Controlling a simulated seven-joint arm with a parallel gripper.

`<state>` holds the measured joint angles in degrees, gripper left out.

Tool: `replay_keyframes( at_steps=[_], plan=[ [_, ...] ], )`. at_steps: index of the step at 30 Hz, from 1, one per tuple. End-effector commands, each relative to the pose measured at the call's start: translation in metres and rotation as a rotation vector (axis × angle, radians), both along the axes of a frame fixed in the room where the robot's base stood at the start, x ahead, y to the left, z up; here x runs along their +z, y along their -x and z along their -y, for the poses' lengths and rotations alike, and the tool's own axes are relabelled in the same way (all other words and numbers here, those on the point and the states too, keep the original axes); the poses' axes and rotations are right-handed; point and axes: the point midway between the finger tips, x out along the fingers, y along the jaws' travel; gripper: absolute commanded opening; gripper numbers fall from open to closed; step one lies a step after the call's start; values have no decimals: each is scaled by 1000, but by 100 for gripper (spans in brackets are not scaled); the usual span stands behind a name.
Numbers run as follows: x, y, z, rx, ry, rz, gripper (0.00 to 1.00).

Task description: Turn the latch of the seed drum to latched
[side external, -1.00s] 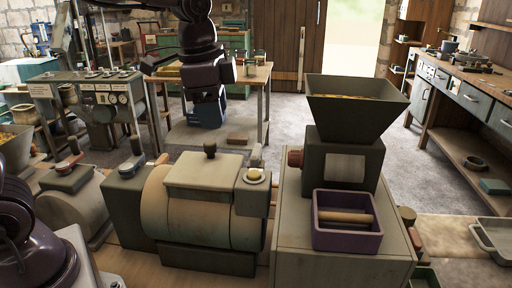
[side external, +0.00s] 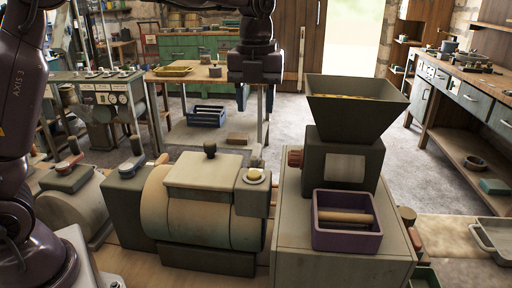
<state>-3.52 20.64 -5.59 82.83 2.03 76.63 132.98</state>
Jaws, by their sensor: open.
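A rounded cream drum (side external: 205,210) with a flat lid (side external: 205,172) and a dark knob stands at the front centre; I take it as the seed drum. On its right side is a grey box with a yellow round cap (side external: 254,176) and a small upright lever (side external: 256,155) behind it, which may be the latch. Its marking and exact position are too small to tell. My gripper (side external: 256,98) hangs open and empty, pointing down, above and apart from the drum, near its right side in the picture.
A machine with a dark hopper (side external: 357,103) and a purple tray (side external: 347,236) stands close on the right. Another drum (side external: 72,205) with a red-tipped lever is at left. A wooden table (side external: 185,77) and blue crate (side external: 207,117) are behind.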

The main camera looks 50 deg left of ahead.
Motion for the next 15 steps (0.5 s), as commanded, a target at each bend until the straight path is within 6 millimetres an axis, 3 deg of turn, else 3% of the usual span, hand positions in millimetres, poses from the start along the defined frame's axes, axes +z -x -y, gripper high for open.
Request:
replay_keyframes(
  at_steps=[9,15],
  plan=[
    [-68,1,0,2,0,-6,44],
    [-94,0,0,1,0,-1,44]
  ],
)
